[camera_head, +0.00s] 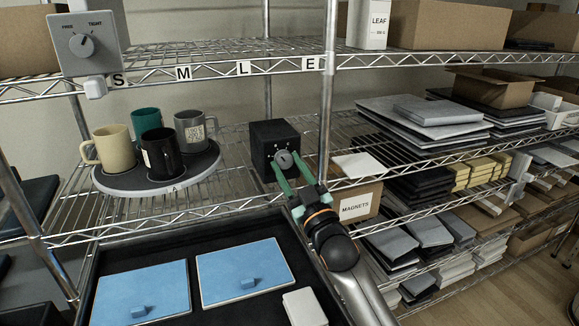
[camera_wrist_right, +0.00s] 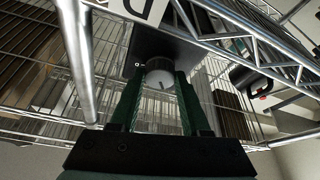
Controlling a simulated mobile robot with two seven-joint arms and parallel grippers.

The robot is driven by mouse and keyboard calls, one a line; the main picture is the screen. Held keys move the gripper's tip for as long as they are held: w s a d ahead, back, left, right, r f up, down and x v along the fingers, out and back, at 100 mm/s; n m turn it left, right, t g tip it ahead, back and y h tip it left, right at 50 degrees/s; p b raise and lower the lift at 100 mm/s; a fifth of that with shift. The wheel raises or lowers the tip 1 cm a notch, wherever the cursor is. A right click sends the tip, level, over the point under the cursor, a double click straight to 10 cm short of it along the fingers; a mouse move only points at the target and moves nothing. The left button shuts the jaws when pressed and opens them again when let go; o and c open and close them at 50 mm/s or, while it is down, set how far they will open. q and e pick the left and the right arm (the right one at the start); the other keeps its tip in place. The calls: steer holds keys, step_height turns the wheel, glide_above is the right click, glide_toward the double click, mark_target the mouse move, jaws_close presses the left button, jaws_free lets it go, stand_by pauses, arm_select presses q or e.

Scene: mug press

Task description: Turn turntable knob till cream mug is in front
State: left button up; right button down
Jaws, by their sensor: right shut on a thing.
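The round turntable (camera_head: 130,187) sits on the wire shelf at left in the head view. The cream mug (camera_head: 114,149) stands at its left side. A black mug (camera_head: 162,154) stands at the front middle, a teal mug (camera_head: 146,121) at the back and a grey mug (camera_head: 192,130) at the right. The knob (camera_head: 284,160) is on the front of a black box (camera_head: 274,134) right of the turntable. My right gripper (camera_head: 287,171) is shut on the knob, with its green fingers on either side. In the right wrist view the knob (camera_wrist_right: 160,78) shows between the fingers. My left gripper is not in view.
A grey dial box (camera_head: 87,43) hangs at upper left. A dark tray with blue panels (camera_head: 245,272) lies below the shelf. A box marked MAGNETS (camera_head: 355,205) stands right of my right gripper. A metal post (camera_head: 326,90) rises close to the black box.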

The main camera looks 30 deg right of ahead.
steer(key=shift+m+h, duration=0.5)
steer(key=shift+m, duration=0.8)
steer(key=shift+c, duration=1.9)
jaws_free()
steer(key=shift+s+a+f, duration=0.15)
steer(key=shift+s+f, duration=0.15)
steer(key=shift+s, duration=0.2)
steer(key=b+v, duration=0.1)
steer(key=v, duration=1)
steer(key=shift+s, duration=0.2)
steer(key=shift+a, duration=0.15)
